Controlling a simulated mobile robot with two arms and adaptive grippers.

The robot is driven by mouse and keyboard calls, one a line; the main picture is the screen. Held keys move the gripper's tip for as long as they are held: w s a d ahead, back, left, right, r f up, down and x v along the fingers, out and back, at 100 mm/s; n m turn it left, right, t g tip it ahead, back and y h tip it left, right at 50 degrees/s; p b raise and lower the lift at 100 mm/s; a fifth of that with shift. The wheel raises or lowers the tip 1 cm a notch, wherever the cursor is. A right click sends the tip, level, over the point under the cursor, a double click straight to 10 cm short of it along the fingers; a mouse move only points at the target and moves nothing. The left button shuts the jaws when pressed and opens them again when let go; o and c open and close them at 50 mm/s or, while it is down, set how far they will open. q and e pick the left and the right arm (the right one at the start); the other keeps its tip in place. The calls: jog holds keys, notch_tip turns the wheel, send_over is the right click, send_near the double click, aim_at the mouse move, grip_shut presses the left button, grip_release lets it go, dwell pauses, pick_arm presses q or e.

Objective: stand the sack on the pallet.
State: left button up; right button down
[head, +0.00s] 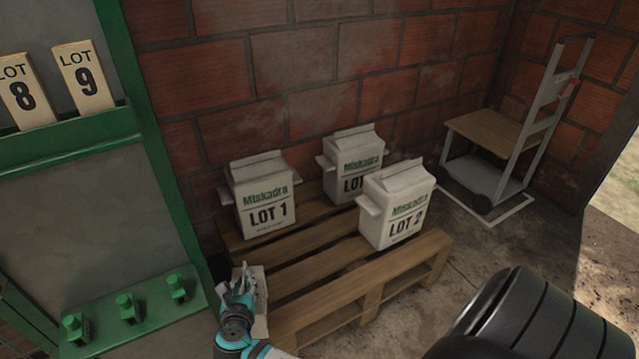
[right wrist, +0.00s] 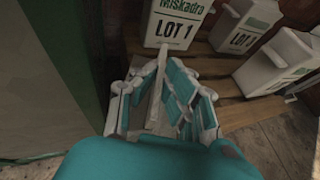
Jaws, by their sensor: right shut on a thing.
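My right gripper (head: 243,282) is shut on a pale sack (head: 261,284), at the pallet's near left corner. The arm and fingers hide most of this sack. In the right wrist view my right gripper (right wrist: 160,92) pinches a thin pale upright flap. I cannot tell whether the held sack touches the pallet. The wooden pallet (head: 318,266) carries three white sacks standing upright: LOT 1 (head: 264,198) at left, LOT 2 (head: 397,207) at right front, and another (head: 354,163) behind, its number partly hidden. LOT 1 (right wrist: 172,22) stands just beyond my fingers. My left gripper is not in view.
A brick wall (head: 290,75) stands close behind the pallet. A green frame (head: 155,165) with LOT 8 and LOT 9 tags (head: 85,80) and green knobs (head: 128,307) borders the left. A hand truck (head: 520,135) stands at back right.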

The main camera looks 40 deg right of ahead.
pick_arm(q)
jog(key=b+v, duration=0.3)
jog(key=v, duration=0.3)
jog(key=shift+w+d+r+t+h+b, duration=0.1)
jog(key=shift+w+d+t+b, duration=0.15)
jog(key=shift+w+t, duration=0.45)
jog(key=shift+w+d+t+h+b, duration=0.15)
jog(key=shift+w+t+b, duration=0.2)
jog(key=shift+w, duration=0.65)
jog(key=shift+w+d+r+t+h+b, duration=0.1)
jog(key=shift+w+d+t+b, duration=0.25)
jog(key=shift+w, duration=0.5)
pick_arm(e)
jog(key=w+d+f, duration=0.2)
jog(key=d, duration=0.5)
jog(key=w+d+f, duration=0.2)
jog(key=w+d, duration=0.1)
jog(key=d, duration=0.4)
jog(key=shift+w+d+f, duration=0.25)
jog(key=shift+d+f, duration=0.1)
jog(key=shift+d, duration=0.05)
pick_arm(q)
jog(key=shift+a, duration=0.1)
pick_arm(e)
jog(key=shift+f, duration=0.1)
